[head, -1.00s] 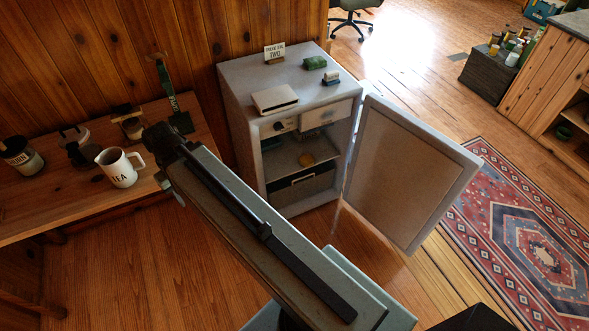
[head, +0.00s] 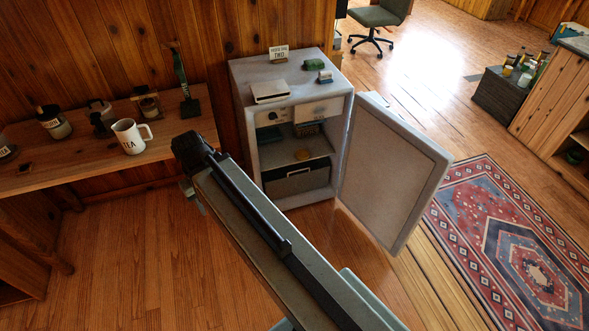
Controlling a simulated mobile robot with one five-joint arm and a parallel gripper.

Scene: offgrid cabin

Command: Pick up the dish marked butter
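No dish with a readable butter label shows. My arm crosses the picture from the lower right and ends in a dark joint left of the fridge. The arm also covers the area just in front of the fridge's lower left.
The fridge door (head: 392,172) stands wide open to the right. A wooden bench (head: 75,158) at left holds a white TEA mug (head: 131,137) and jars. A white box (head: 270,91) and small items stand on the fridge. A patterned rug (head: 515,245) lies at right.

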